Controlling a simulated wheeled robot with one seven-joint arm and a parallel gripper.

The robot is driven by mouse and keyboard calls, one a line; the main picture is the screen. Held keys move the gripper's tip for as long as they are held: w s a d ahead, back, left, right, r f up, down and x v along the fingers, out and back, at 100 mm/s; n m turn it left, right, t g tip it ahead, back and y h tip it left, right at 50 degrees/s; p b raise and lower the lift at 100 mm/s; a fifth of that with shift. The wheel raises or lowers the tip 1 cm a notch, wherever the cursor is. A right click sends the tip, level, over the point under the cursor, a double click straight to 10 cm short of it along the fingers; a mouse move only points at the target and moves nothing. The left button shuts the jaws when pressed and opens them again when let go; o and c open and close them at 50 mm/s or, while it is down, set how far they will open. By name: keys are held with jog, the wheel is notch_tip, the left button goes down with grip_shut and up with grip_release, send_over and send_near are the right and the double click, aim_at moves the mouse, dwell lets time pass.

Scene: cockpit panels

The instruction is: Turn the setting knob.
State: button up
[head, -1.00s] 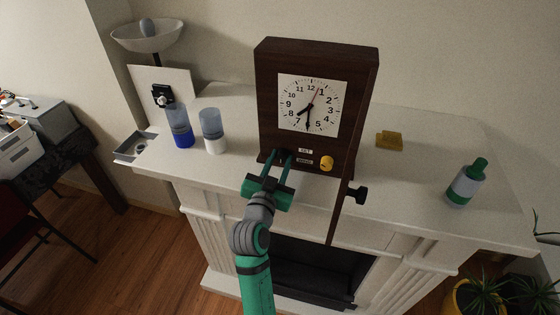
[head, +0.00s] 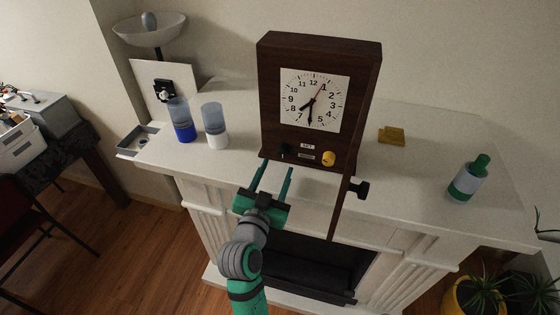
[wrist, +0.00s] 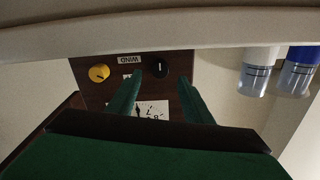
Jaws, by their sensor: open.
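A dark wooden clock (head: 270,100) stands on the white mantel. Low on its front are a black knob (head: 286,149) at left and a yellow knob (head: 328,158) at right, with SET and WIND labels between them. I cannot tell for sure which knob is the setting knob. My gripper (head: 277,166) is open and empty, in front of the clock and apart from it. In the wrist view, which is upside down, the black knob (wrist: 159,67) with a pale mark shows between the fingertips (wrist: 160,80); the yellow knob (wrist: 99,72) is left of them.
An open dark panel (head: 343,205) with a black handle (head: 360,189) juts forward at the clock's right. Blue (head: 182,122) and white (head: 215,128) containers stand left. A yellow block (head: 391,136) and green bottle (head: 468,180) are right. The mantel has free room between.

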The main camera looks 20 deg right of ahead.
jog(key=shift+v, duration=2.1)
